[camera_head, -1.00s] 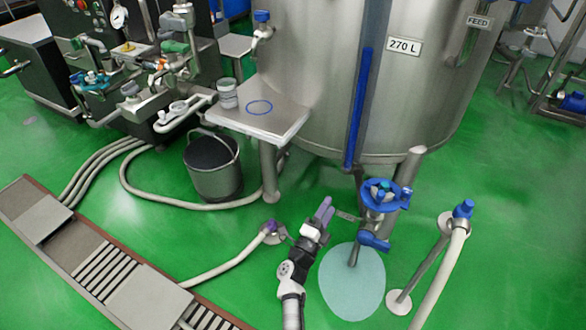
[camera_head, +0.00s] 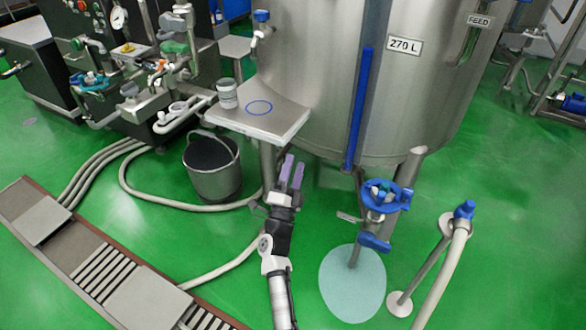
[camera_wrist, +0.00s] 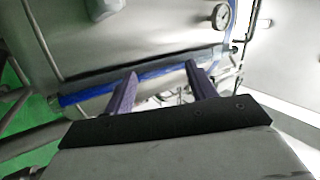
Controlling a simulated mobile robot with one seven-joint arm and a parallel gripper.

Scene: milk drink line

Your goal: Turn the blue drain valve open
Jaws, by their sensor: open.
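Below the steel tank (camera_head: 400,110), a blue ring-shaped fitting (camera_head: 381,196) sits on the outlet pipe. A blue lever handle (camera_head: 374,242) is just beneath it, above a pale blue patch on the floor. Which of these blue parts is the drain valve, I cannot tell for sure. My gripper (camera_head: 293,168) is open and empty, its purple fingers pointing up the picture, left of the blue parts and clearly apart from them. In the wrist view, my gripper (camera_wrist: 160,70) shows both fingers spread, with a blue strip (camera_wrist: 140,79) behind them; the lever cannot be made out there.
A small table (camera_head: 265,125) with a white tub (camera_head: 228,93) stands just beyond my gripper. A steel bucket (camera_head: 213,168) is to its left. A post with a blue-capped hose (camera_head: 457,235) stands at the right. Green floor is open between my arm and the pale patch.

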